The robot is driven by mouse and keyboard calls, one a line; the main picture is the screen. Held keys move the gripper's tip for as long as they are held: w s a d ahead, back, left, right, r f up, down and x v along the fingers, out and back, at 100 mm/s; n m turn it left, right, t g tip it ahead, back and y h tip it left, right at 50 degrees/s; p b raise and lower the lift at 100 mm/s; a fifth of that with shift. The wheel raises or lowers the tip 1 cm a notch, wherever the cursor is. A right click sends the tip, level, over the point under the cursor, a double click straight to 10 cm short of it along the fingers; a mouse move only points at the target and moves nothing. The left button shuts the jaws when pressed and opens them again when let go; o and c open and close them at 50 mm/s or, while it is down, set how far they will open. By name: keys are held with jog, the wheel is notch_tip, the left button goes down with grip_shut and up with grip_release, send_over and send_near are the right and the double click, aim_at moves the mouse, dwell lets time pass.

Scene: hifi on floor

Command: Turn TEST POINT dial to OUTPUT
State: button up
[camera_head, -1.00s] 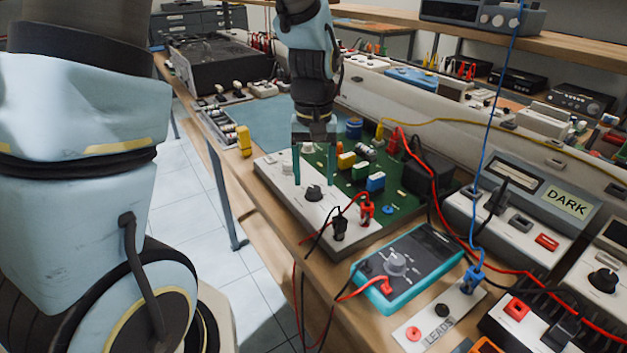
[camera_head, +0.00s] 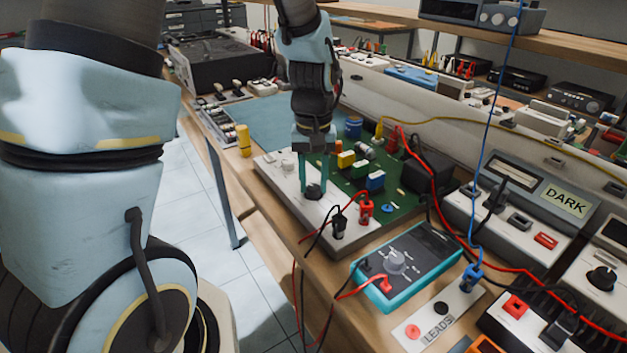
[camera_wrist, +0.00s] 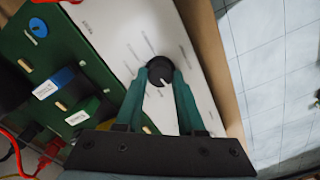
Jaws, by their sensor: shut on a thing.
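The TEST POINT dial is a small black round knob (camera_wrist: 160,72) with a white pointer mark, on the white panel (camera_wrist: 118,28) beside the green circuit board. Labels ring it in the wrist view, too blurred to read. My gripper (camera_wrist: 161,82) is shut on the dial, one teal finger on each side of it. In the head view my gripper (camera_head: 314,178) points straight down at the dial (camera_head: 314,192), and the fingers partly hide it.
The green board (camera_head: 405,205) carries yellow, green and blue parts. Red and black plugs (camera_head: 366,212) with leads stand on the panel close to the dial. A teal multimeter (camera_head: 408,265) lies in front. The tiled floor is left of the bench edge.

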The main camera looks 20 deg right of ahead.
grip_shut()
jog(key=shift+m, duration=0.4)
jog(key=m+p, duration=0.1)
jog(key=m, duration=0.2)
jog(key=shift+r, duration=0.1)
jog(key=m+p, duration=0.1)
jog(key=m, duration=0.2)
jog(key=shift+m, duration=0.3)
jog(key=m+p, duration=0.2)
jog(key=m, duration=0.2)
jog(key=shift+s+m+p, duration=0.1)
jog(key=shift+m+p, duration=0.95)
jog(key=shift+m, duration=1.05)
